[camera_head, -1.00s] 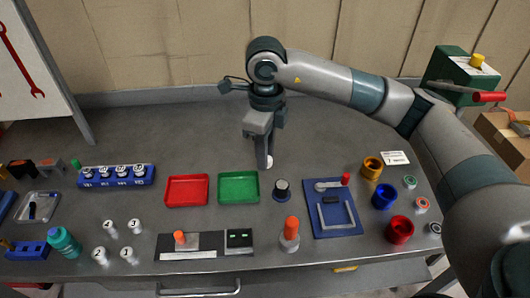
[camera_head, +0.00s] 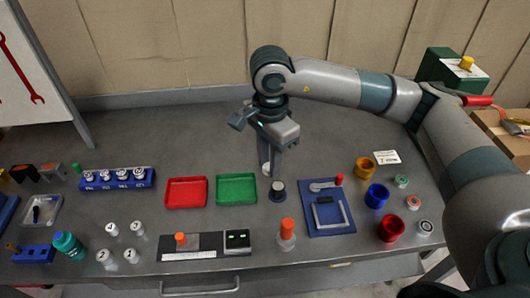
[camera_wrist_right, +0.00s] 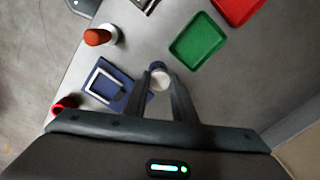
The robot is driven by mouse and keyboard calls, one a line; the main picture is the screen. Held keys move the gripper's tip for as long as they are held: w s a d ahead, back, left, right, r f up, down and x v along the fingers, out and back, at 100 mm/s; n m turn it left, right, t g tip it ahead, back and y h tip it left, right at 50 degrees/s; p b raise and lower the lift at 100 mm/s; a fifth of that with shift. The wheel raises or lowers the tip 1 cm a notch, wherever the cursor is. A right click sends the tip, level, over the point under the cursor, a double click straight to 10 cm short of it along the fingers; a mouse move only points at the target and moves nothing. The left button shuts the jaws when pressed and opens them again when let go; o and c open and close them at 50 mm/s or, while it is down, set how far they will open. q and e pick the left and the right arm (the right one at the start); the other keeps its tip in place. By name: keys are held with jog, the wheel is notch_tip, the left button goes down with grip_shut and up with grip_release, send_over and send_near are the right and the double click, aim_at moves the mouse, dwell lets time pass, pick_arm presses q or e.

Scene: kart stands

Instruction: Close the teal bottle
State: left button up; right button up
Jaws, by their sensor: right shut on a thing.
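The teal bottle (camera_head: 68,246) stands at the front left of the bench, beside a blue block. Its top is too small to tell whether it is open. My right gripper (camera_head: 270,168) is far to its right, behind the green tray's right end and above the bench. It is shut on a small white round piece, which looks like a cap. The piece (camera_wrist_right: 160,82) shows between the fingertips in the right wrist view. My left gripper is not in view.
A dark round knob (camera_head: 278,191) stands close in front of my right gripper. Red (camera_head: 187,206) and green (camera_head: 254,202) trays, several white bottles and an orange-topped bottle (camera_head: 286,237) occupy the front. A blue board (camera_head: 342,228) and cups are right. The back is clear.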

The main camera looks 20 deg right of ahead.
jog(key=n, duration=0.1)
jog(key=s+n, duration=0.1)
jog(key=r+n+p, duration=0.1)
jog(key=n, duration=0.1)
jog(key=shift+s+d, duration=0.1)
jog(key=shift+s, duration=0.15)
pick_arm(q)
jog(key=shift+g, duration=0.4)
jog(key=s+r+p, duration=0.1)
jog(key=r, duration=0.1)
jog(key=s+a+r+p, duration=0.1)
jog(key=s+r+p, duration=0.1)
pick_arm(e)
jog(key=s+n, duration=0.1)
jog(key=n, duration=0.2)
jog(key=s+r+n, duration=0.1)
jog(key=n, duration=0.3)
jog(key=s+n, duration=0.2)
jog(key=n, duration=0.2)
jog(key=shift+d+r, duration=0.3)
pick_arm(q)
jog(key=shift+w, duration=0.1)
